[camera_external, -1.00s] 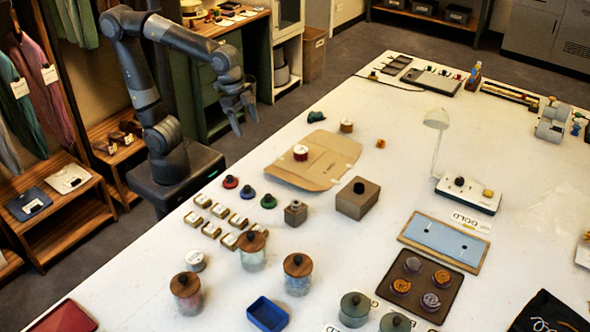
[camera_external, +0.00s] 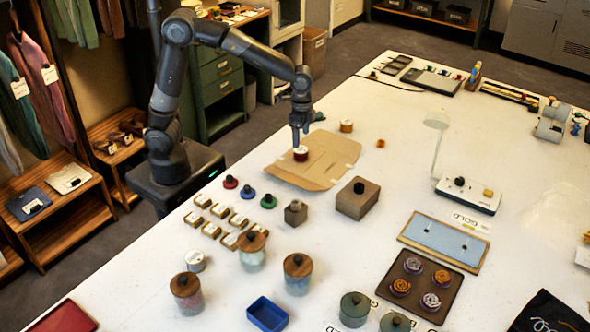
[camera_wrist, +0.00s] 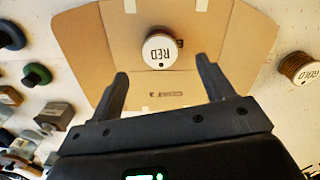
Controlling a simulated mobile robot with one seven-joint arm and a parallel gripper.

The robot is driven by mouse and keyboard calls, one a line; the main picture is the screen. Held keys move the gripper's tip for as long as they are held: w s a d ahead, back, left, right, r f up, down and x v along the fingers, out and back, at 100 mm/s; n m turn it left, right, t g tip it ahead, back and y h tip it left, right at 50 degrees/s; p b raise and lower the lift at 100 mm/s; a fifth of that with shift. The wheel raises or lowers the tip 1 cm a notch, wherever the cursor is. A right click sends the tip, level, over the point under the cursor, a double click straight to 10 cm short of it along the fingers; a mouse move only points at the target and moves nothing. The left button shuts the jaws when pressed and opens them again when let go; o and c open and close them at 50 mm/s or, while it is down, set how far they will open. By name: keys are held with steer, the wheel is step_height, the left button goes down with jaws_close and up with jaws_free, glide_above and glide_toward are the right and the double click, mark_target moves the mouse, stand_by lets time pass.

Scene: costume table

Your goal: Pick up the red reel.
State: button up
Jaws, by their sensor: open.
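The red reel (camera_external: 301,154) stands upright on a flattened cardboard sheet (camera_external: 330,158) in the external view. In the wrist view its white top (camera_wrist: 160,51) reads "RED", and it lies ahead of the fingertips, roughly centred between them. My gripper (camera_external: 301,137) is above the reel in the external view, pointing down, with its fingers close to the reel's top. In the wrist view my gripper (camera_wrist: 163,82) is open with nothing between its fingers.
A brown box (camera_external: 357,201) with a black knob stands in front of the cardboard. Red, blue and green knobbed pieces (camera_external: 249,192) lie to the left.

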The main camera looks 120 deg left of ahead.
mark_target(301, 149)
step_height(301, 149, down, 7)
steer(key=shift+f, duration=0.2)
stand_by(0.3)
steer(key=shift+c, duration=0.3)
steer(key=c, duration=1)
steer(key=shift+r, duration=0.1)
